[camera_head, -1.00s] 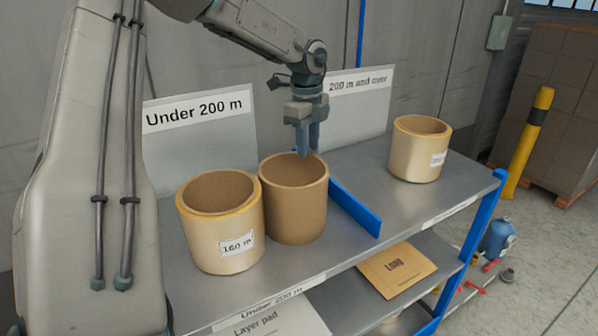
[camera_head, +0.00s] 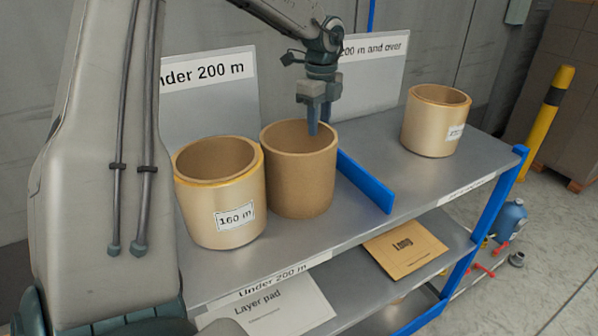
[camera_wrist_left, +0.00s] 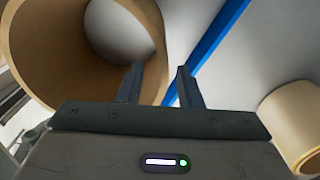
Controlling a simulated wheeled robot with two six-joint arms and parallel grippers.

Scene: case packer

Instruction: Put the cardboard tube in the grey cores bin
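The cardboard tube (camera_head: 300,185) is a plain brown, unlabelled hollow cylinder standing upright on the grey metal shelf top. In the left wrist view the tube (camera_wrist_left: 50,60) fills the upper left, with its open mouth visible. My left gripper (camera_head: 319,122) is at the tube's right rim. In the left wrist view the gripper (camera_wrist_left: 158,75) has its two fingers apart, one over the tube's opening and one outside its wall; the wall shows between them. Contact cannot be told. No grey cores bin is visible. My right gripper is not in view.
A roll labelled 160 m (camera_head: 225,195) stands close left of the tube. Another labelled roll (camera_head: 430,125) stands farther right. A blue divider (camera_head: 365,183) runs right of the tube. Two sign boards stand behind. A lower shelf holds a brown card (camera_head: 405,250) and layer pad (camera_head: 275,310).

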